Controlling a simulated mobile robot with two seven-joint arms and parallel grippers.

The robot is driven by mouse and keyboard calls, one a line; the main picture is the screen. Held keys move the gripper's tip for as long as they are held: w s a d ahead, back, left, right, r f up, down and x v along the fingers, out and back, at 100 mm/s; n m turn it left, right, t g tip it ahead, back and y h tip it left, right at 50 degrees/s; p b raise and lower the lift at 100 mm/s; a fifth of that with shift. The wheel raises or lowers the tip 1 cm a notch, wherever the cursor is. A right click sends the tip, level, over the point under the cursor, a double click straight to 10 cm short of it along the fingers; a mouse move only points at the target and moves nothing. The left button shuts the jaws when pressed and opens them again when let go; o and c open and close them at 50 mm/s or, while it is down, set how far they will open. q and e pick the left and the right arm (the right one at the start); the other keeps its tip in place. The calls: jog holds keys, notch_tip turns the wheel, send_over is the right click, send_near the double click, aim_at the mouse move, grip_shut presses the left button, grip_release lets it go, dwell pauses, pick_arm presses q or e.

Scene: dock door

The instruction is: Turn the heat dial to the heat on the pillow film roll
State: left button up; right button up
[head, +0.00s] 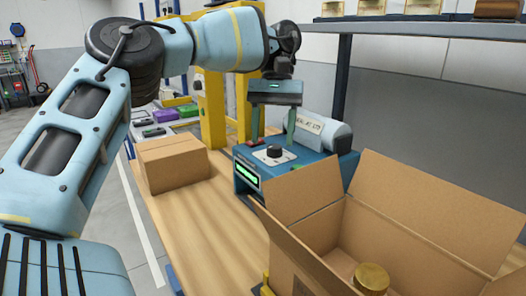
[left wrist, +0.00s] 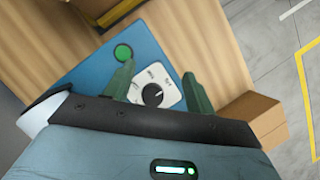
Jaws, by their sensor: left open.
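The heat dial (head: 274,151) is a black knob on a white plate on top of the blue machine (head: 248,158). In the left wrist view the dial (left wrist: 152,95) has a white pointer and printed marks too small to read surely. My left gripper (head: 274,128) is open above the dial, its two green fingers on either side and apart from it. The film roll (head: 322,132) is a pale cylinder on the machine's right side; its dark label lettering is too small to read. My right gripper is not in view.
A closed carton (head: 172,162) stands left of the machine on the wooden bench (head: 205,232). An open carton (head: 404,229) holding a brown tape roll (head: 370,278) stands at front right. A grey shelf (head: 432,30) hangs at upper right. A green button (left wrist: 123,52) is beside the dial.

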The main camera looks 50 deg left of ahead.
pick_arm(q)
jog(key=s+d+r+b, duration=0.1)
jog(key=s+d, duration=0.6)
jog(key=s, duration=0.2)
jog(key=shift+d, duration=0.35)
jog(key=shift+s, duration=0.1)
dwell(0.3)
